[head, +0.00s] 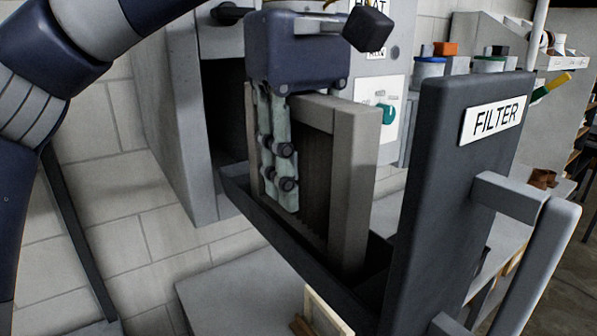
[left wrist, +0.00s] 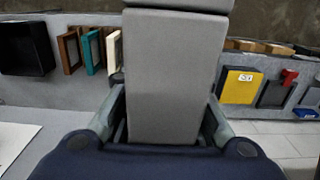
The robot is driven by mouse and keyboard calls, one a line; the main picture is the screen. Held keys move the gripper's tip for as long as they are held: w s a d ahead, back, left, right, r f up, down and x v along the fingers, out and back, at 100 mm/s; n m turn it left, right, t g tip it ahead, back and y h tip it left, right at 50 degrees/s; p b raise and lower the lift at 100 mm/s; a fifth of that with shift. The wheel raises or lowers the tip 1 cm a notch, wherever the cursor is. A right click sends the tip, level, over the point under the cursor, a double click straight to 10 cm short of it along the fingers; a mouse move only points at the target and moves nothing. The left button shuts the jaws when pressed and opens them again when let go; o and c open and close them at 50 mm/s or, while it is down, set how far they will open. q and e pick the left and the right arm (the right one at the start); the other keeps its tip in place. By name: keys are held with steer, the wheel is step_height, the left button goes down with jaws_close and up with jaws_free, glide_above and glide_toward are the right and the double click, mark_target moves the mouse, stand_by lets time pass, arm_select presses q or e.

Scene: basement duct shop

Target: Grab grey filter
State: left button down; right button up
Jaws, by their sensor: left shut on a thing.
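The grey filter (head: 350,190), a thick upright frame with a dark ribbed inside, stands in the open drawer (head: 255,215) behind the front panel (head: 450,170) labelled FILTER. My left gripper (head: 283,180) comes down over the filter from above and is shut on it. Its near finger lies against the filter's left part; the far finger is hidden. In the left wrist view the grey filter (left wrist: 177,85) fills the middle between the two fingers. The filter's lower end is hidden by the drawer wall. My right gripper is not in view.
The drawer's grey handle (head: 545,255) sticks out at right. The cabinet with a green knob (head: 386,113) stands close behind. A cream-framed piece (head: 325,312) is below the drawer. The left wrist view shows brown, teal (left wrist: 91,50) and cream frames, and a yellow panel (left wrist: 240,87).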

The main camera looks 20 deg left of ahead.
mark_target(300, 94)
arm_select(q)
step_height(300, 94, up, 8)
steer(key=shift+s+d+f, duration=0.1)
steer(key=shift+r, duration=0.95)
